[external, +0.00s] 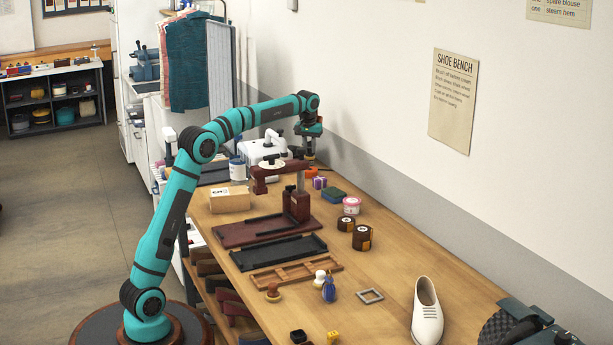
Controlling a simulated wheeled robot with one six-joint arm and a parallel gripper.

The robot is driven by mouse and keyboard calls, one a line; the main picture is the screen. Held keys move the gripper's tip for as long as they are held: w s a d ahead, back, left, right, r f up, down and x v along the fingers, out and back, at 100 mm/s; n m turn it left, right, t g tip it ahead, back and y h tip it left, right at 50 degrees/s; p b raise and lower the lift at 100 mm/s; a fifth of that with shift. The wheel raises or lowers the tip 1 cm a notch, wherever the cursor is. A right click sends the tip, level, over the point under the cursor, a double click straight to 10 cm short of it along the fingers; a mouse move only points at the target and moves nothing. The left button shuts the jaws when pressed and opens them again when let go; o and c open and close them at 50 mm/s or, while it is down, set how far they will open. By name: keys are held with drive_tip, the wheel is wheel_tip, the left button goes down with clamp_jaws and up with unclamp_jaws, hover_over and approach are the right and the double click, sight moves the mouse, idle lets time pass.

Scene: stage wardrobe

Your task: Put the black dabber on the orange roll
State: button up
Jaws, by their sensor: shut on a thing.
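My gripper (309,149) is at the far end of the bench, pointing down over the back of the worktop. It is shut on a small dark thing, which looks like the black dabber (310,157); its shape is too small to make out. A small reddish-orange thing (309,170) shows low under the gripper and may be the orange roll. I cannot tell whether the held thing touches it.
A wall runs behind.

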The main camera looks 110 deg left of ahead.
sight(309, 153)
drive_tip(key=shift+f, duration=2.3)
drive_tip(key=shift+f, duration=0.1)
drive_tip(key=o, duration=1)
drive_tip(key=shift+c, duration=0.2)
wheel_tip(309, 153, up, 12)
drive_tip(key=d, duration=0.1)
drive_tip(key=shift+d, duration=0.4)
